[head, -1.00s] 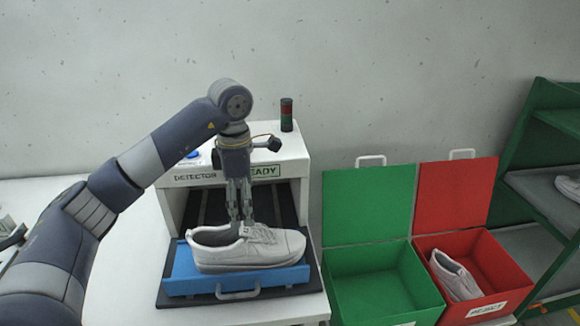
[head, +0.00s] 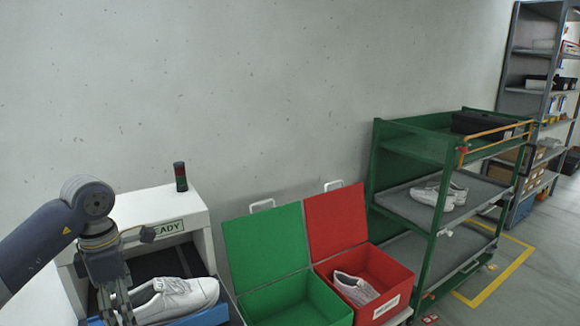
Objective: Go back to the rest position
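My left gripper (head: 118,306) hangs pointing down at the lower left. Its fingers overlap the heel end of a white shoe (head: 185,296) in the picture, and I cannot tell whether they touch it. How far apart the fingertips are is unclear. The shoe rests on the blue tray (head: 212,317) in front of the detector opening. My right gripper is not in view.
The white detector (head: 197,213) carries a signal light (head: 180,177). An open green box (head: 295,301) and an open red box (head: 393,274) with a shoe (head: 355,288) stand to its right. Beyond them are a green rack (head: 437,238) and grey shelves (head: 528,88).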

